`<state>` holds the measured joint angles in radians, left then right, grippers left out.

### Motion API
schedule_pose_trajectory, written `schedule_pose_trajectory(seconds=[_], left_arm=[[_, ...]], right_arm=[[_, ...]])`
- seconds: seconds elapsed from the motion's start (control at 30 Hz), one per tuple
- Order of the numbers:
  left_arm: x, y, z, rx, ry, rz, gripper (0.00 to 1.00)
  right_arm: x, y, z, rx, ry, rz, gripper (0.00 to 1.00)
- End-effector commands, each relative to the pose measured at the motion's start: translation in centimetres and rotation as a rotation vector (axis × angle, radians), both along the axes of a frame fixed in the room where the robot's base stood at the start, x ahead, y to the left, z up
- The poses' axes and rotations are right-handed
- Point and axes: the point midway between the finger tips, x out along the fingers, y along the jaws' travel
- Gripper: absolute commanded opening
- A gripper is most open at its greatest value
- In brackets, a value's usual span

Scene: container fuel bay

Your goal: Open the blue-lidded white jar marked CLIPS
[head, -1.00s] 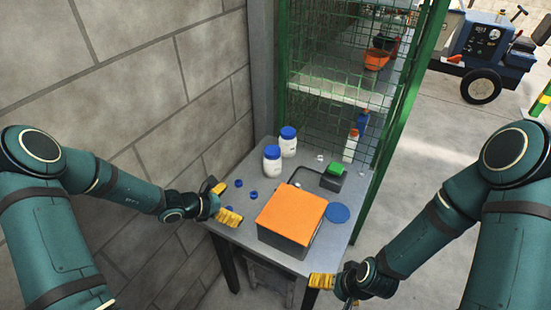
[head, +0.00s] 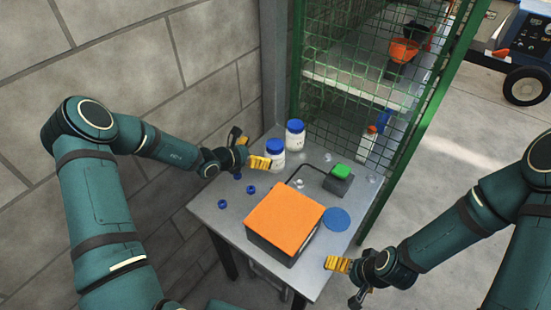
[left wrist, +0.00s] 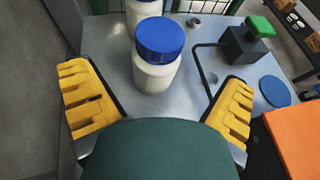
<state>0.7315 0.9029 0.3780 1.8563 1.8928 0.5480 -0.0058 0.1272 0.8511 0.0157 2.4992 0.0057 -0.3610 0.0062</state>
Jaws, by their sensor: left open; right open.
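Two white jars with blue lids stand upright on the grey table: a nearer jar (head: 275,158) and a farther jar (head: 295,140). I cannot read their markings, so I cannot tell which says CLIPS. My left gripper (head: 249,149) is open and empty, just left of the nearer jar. In the left wrist view the nearer jar (left wrist: 157,75) stands ahead between the spread yellow fingers (left wrist: 160,107), apart from them, its lid on. The farther jar (left wrist: 143,10) is behind it, cut off by the top edge. My right gripper (head: 348,281) is open and empty beyond the table's front right edge.
A box with an orange top (head: 285,217) takes up the table's front middle. A blue disc (head: 337,219) and a green-topped grey block (head: 340,179) lie to its right. Several small blue pieces (head: 251,189) lie left. A block wall and green mesh cage (head: 370,60) bound the table.

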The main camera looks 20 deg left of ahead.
Motion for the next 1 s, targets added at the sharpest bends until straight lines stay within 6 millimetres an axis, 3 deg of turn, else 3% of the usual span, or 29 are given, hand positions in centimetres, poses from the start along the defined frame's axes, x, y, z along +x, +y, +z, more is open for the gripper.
schedule_pose_trajectory(seconds=[0.6,0.93,0.97,1.0], left_arm=[[5.2,-3.5,-2.8,-0.001,0.001,-0.001,1.00],[5.8,-3.8,-3.0,0.001,0.001,0.001,1.00],[5.8,-3.8,-3.0,0.001,0.001,0.001,0.96],[5.8,-3.8,-3.0,0.001,0.001,0.001,0.82]], right_arm=[[-0.3,0.0,-1.0,0.002,0.008,0.005,1.00],[-0.4,0.1,-1.0,0.002,0.008,0.006,1.00],[-0.4,0.1,-1.0,0.002,0.008,0.006,1.00],[-0.4,0.1,-1.0,0.002,0.008,0.006,1.00]])
